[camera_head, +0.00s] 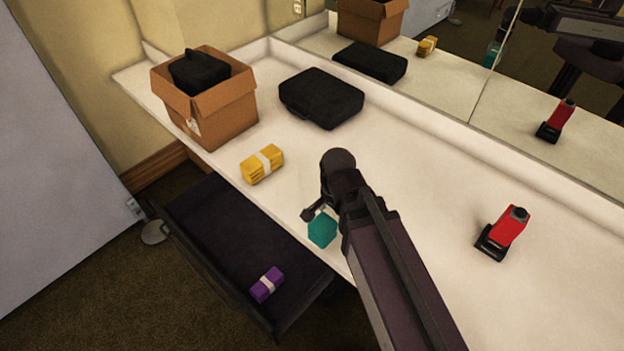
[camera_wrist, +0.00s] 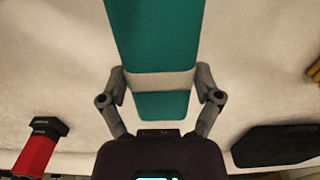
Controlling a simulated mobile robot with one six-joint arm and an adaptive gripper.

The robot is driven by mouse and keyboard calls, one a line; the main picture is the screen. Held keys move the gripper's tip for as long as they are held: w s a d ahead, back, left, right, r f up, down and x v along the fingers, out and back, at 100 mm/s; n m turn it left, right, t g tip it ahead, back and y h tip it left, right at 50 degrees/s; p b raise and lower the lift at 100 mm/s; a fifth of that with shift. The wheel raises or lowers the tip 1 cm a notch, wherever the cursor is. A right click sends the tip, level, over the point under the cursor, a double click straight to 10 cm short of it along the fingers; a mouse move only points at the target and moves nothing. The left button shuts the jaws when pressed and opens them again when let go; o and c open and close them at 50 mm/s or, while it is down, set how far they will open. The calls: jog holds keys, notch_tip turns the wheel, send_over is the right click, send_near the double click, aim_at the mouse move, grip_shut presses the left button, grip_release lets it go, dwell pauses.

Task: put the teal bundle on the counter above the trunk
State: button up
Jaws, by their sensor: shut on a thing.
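The teal bundle (camera_head: 322,231) is in my gripper (camera_head: 318,213), at the counter's front edge in the head view. In the wrist view the teal bundle (camera_wrist: 155,35) has a white band, and the fingers of my gripper (camera_wrist: 160,82) close on both sides of it at the band. Whether it touches the counter I cannot tell. The white counter (camera_head: 400,170) runs along a mirror. Below its front edge is a dark, open, drawer-like trunk (camera_head: 225,225), with a purple bundle (camera_head: 267,285) with a white band in it.
A yellow bundle (camera_head: 262,164) lies on the counter near the front edge. A black case (camera_head: 321,98) lies behind it. A cardboard box (camera_head: 213,118) with a black item stands at the left. A red-and-black object (camera_head: 503,234) stands at the right. Bare counter lies between.

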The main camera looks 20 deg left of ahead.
jog(key=w+a+f+b, duration=0.1)
jog(key=w+a, duration=0.5)
jog(key=w, duration=0.6)
jog(key=shift+w+a+f, duration=0.15)
jog(key=shift+w+a, duration=0.15)
jog(key=shift+w, duration=0.05)
jog(key=f+b, duration=0.2)
jog(key=w+f+b, duration=0.1)
jog(key=b, duration=0.1)
jog(key=shift+a+f, duration=0.3)
jog(key=shift+f, duration=0.05)
jog(key=shift+f, duration=0.15)
jog(key=o, duration=1.1)
notch_tip(320, 180, up, 12)
jog(key=p, duration=1.2)
jog(key=shift+r, duration=0.2)
